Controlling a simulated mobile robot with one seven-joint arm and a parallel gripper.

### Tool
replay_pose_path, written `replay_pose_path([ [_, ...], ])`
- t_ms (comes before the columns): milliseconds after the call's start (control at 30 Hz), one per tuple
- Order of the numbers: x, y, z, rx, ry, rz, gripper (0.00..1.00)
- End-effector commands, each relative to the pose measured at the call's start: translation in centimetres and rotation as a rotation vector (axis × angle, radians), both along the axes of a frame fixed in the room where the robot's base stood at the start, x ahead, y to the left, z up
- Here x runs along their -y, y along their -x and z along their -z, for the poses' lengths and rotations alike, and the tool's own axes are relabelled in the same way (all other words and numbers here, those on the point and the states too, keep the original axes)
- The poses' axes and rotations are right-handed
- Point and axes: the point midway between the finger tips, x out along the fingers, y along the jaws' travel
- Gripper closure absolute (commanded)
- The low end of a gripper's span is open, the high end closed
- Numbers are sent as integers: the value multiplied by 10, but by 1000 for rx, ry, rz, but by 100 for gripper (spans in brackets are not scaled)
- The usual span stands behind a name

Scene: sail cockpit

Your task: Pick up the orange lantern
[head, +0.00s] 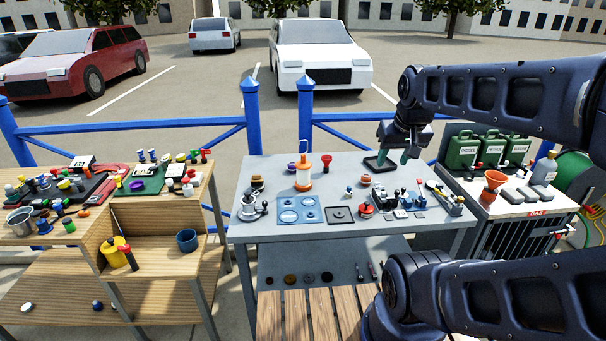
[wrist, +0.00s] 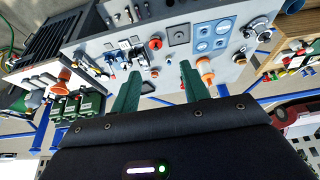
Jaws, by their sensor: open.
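A blue panel (head: 298,212) lies in front. Green jerrycans (head: 463,150) and an orange funnel (head: 494,180) stand at right. Blue railing (head: 200,130) runs behind.

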Motion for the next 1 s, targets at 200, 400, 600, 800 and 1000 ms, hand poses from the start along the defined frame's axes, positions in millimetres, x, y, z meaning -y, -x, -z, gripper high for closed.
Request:
replay_pose_path([
  [200, -2, -12, -3, -3, 1, 1, 55],
  [400, -9, -57, -10, -10, 3, 8, 55],
  [600, -22, -111, -11, -13, 6, 18, 55],
  [800, -40, -166, -6, -14, 8, 22, 55],
  [1000, -63, -220, 8, -14, 9, 23, 55],
])
